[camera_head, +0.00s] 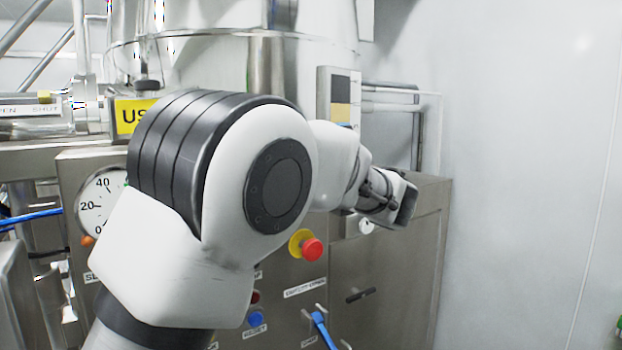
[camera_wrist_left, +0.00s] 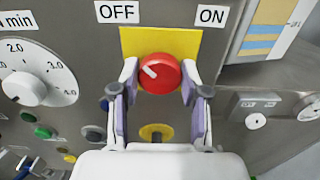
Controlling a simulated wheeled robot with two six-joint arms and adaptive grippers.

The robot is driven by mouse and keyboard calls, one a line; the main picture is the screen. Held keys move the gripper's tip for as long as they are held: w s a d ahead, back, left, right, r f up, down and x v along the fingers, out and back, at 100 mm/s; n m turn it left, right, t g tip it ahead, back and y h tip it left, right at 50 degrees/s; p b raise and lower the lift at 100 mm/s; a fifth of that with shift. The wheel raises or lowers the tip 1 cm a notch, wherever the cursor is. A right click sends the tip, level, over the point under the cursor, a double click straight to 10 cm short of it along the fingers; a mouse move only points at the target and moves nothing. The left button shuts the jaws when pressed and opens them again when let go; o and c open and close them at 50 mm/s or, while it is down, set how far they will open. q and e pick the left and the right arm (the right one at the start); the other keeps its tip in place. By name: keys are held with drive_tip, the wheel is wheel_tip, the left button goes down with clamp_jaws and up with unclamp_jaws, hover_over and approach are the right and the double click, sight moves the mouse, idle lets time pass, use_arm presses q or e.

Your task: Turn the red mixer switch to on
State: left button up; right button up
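The red mixer switch (camera_wrist_left: 160,86) is a round knob on a yellow plate (camera_wrist_left: 192,42) in the left wrist view. Its white mark points up and left, toward the OFF label (camera_wrist_left: 117,12); the ON label (camera_wrist_left: 212,15) is at upper right. My left gripper (camera_wrist_left: 159,72) has one finger on each side of the knob. The fingers look parted, with narrow gaps beside it; contact is not clear. In the head view my left gripper (camera_head: 392,203) is at the panel's right part, and I cannot make out the switch there. My right gripper is not in view.
A red stop button (camera_head: 312,249) on a yellow base sits below my left arm. A blue-handled key or lever (camera_head: 323,328) is lower. A white dial (camera_wrist_left: 28,82) is left of the switch. A pale wall (camera_head: 530,180) stands right of the cabinet.

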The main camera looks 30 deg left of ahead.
use_arm(q)
drive_tip(key=shift+f+m+p, duration=0.1)
drive_tip(key=shift+m+p, duration=9)
drive_tip(key=shift+p, duration=3.9)
drive_tip(key=o, duration=0.9)
drive_tip(key=shift+o, duration=1.2)
drive_tip(key=shift+a, duration=0.15)
